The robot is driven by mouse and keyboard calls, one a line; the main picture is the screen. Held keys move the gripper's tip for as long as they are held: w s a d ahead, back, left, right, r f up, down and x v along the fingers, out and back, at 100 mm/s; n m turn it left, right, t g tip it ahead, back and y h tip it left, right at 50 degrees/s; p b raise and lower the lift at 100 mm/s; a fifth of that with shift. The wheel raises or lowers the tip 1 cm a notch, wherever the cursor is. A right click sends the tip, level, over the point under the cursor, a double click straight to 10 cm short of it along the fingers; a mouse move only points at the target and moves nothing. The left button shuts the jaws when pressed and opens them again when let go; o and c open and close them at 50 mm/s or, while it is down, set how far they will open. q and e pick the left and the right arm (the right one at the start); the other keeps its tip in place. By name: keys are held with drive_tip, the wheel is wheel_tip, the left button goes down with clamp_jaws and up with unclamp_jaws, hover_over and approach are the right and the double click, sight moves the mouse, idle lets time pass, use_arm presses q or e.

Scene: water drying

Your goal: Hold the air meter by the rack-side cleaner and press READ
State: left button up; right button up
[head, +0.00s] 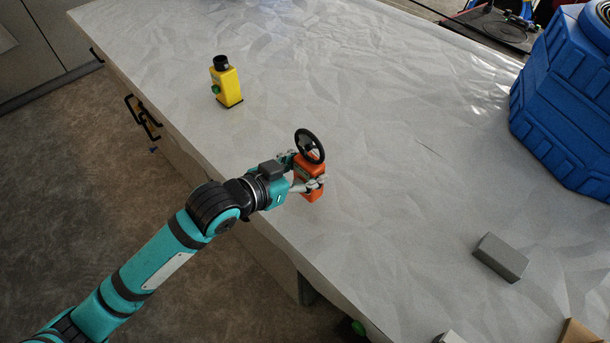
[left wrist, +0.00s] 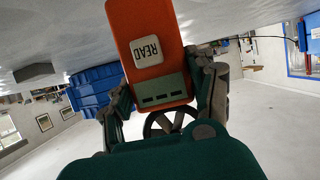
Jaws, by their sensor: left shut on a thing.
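The air meter is an orange box (head: 311,190) with a black spoked wheel (head: 309,146) at its top. My left gripper (head: 305,178) is shut on the meter's body near the table's front edge. In the left wrist view the meter (left wrist: 125,20) shows upside down between the fingers, with a white READ button (left wrist: 148,53) and a grey-green display panel. Nothing touches the button. I cannot tell whether the meter's base touches the table. No cleaner can be named with certainty. My right gripper is not in view.
A yellow device (head: 228,88) with a black top and green knob stands at the left on the pale table (head: 400,100). A large blue ribbed unit (head: 565,110) stands at the right. A grey block (head: 500,257) lies at lower right. The table's middle is clear.

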sight(305, 158)
use_arm(q)
drive_tip(key=shift+w+f+b, duration=0.2)
drive_tip(key=shift+w+f, duration=0.05)
drive_tip(key=shift+w, duration=0.8)
drive_tip(key=shift+w+f+b, duration=0.2)
drive_tip(key=shift+w+f, duration=0.05)
drive_tip(key=shift+w, duration=0.75)
drive_tip(key=shift+w+f+b, duration=0.35)
drive_tip(key=shift+w+b, duration=0.2)
drive_tip(key=shift+w, duration=0.6)
drive_tip(key=shift+w+f+b, duration=0.3)
drive_tip(key=shift+w+b, duration=0.25)
drive_tip(key=shift+w, duration=0.65)
drive_tip(key=shift+w+f+b, duration=0.35)
drive_tip(key=shift+w+b, duration=0.2)
drive_tip(key=shift+w, duration=1)
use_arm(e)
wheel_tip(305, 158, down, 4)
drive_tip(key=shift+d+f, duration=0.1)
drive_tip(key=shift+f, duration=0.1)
use_arm(q)
drive_tip(key=shift+f+b, duration=0.3)
drive_tip(key=shift+f, duration=0.1)
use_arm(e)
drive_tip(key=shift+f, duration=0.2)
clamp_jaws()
